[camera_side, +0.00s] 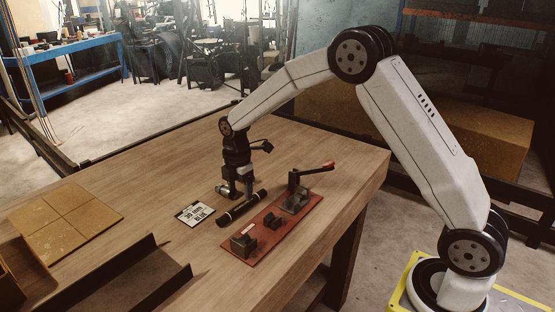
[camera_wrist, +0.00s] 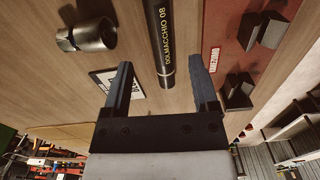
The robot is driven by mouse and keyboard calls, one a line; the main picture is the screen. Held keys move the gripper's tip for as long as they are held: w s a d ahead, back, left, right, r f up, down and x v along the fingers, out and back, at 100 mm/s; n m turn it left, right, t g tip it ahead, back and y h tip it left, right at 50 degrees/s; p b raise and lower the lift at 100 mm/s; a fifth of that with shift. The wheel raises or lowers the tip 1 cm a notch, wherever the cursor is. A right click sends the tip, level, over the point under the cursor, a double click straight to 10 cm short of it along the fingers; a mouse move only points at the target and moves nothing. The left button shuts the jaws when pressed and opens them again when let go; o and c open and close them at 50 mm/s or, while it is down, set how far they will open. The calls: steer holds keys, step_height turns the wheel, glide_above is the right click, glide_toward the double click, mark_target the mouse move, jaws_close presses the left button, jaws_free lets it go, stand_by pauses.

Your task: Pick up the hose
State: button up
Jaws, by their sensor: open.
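The hose (camera_side: 236,210) is a dark cylinder lying on the wooden table beside the red crimper base. In the wrist view the hose (camera_wrist: 160,38) is black with yellow lettering, and its near end lies between my fingers in the picture. My gripper (camera_side: 241,192) is open, pointing down close to the hose; in the wrist view its two fingers (camera_wrist: 160,68) are spread to either side, with visible gaps. I cannot tell the exact height of the fingertips over the hose. A metal fitting (camera_wrist: 92,36) lies left of the hose in the wrist view.
A printed card (camera_side: 195,213) lies left of the hose. A tan square board (camera_side: 65,218) and dark tray (camera_side: 120,280) are farther left. The table between is clear.

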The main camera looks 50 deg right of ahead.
mark_target(242, 203)
steer(key=shift+d+f, duration=0.2)
steer(key=shift+f, duration=2.35)
jaws_close()
